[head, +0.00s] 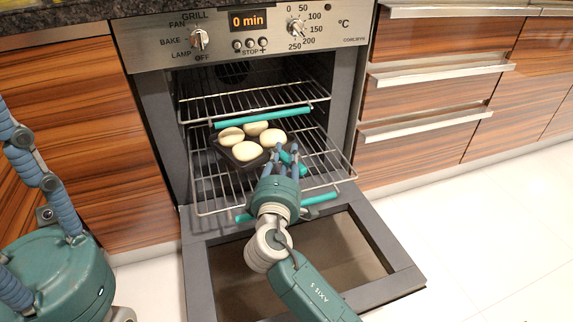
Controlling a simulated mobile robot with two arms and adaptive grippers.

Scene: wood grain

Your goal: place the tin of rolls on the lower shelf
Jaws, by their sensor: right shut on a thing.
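The tin of rolls, a dark tin (224,154) with several pale round rolls (247,151), is inside the open oven, over the left part of the lower shelf (321,166). I cannot tell whether it rests on the wires or is just above them. My right gripper (283,155) reaches in from the front and is shut on the tin's near right edge; its fingers hide that edge. The lower shelf is pulled partly out and has a teal bar (322,198) at its front. My left gripper is out of view; only parts of my left arm show at the left.
The upper shelf (252,101), with a teal front bar (263,117), sits above and behind the tin. The oven door (390,245) is folded down under my right arm. Wooden drawers with metal handles (425,125) stand at the right. The white floor at right is clear.

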